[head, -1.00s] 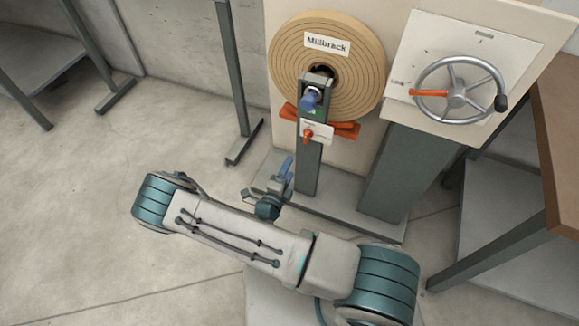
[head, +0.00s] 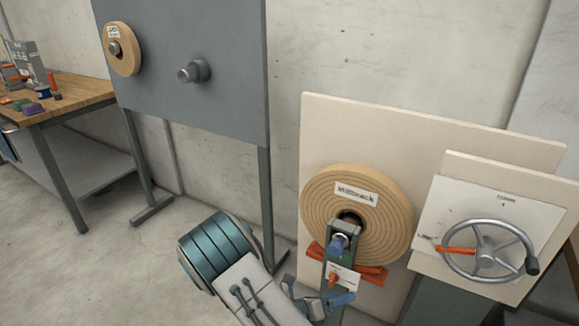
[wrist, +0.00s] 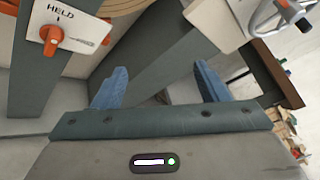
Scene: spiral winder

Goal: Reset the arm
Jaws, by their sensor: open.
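My gripper (wrist: 160,86) is open and empty, its two blue fingers apart in the wrist view. In the head view my gripper (head: 338,300) is low in the picture, in front of the winder's post, below the orange knob (head: 333,281). That knob also shows in the wrist view (wrist: 51,38) on a white plate marked HELD, left of my fingers. My arm's teal joint (head: 217,247) and grey link come up from the bottom edge.
The winder's tan spool (head: 400,215), labelled Millbrack, and the spoked handwheel (head: 485,250) stand right of my arm. A grey upright panel (head: 215,110) carries a smaller tan roll (head: 122,50) and a bare peg. A wooden bench (head: 75,97) with items stands left.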

